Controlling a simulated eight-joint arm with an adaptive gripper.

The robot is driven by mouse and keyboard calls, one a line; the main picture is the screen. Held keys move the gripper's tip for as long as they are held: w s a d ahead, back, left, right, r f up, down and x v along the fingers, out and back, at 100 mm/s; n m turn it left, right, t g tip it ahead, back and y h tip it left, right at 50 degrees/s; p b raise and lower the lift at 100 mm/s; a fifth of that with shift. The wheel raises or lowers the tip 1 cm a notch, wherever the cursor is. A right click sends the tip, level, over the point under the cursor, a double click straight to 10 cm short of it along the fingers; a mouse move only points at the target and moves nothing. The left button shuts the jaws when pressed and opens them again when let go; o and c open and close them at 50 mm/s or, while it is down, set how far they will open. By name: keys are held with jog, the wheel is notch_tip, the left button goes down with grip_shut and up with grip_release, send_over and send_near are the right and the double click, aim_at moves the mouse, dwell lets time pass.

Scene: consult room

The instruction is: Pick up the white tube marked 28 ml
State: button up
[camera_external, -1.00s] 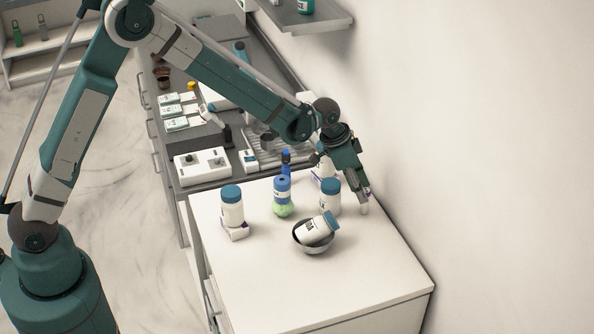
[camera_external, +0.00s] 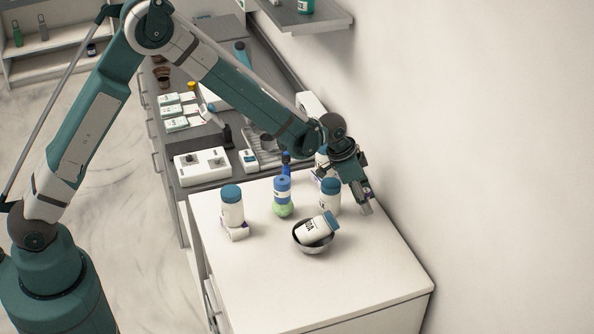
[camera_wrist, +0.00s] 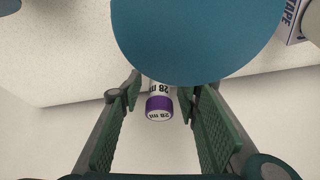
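The white tube marked 28 ml, with a purple end (camera_wrist: 159,103), shows in the wrist view between my two fingers, with a gap on each side. My gripper (camera_wrist: 158,97) is open around it and empty. A large blue lid (camera_wrist: 200,35) hides part of the tube's upper end. In the external view my gripper (camera_external: 366,204) points down at the back right of the white table, right of a blue-capped white bottle (camera_external: 329,200). The tube cannot be told apart from the fingertips there.
A tape box (camera_wrist: 293,22) shows in the wrist view. The wall is close on the right; the table front is clear.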

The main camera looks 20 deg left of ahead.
dwell(0.5)
jog(key=c, duration=0.9)
jog(key=shift+r, duration=0.2)
jog(key=shift+r, duration=4.85)
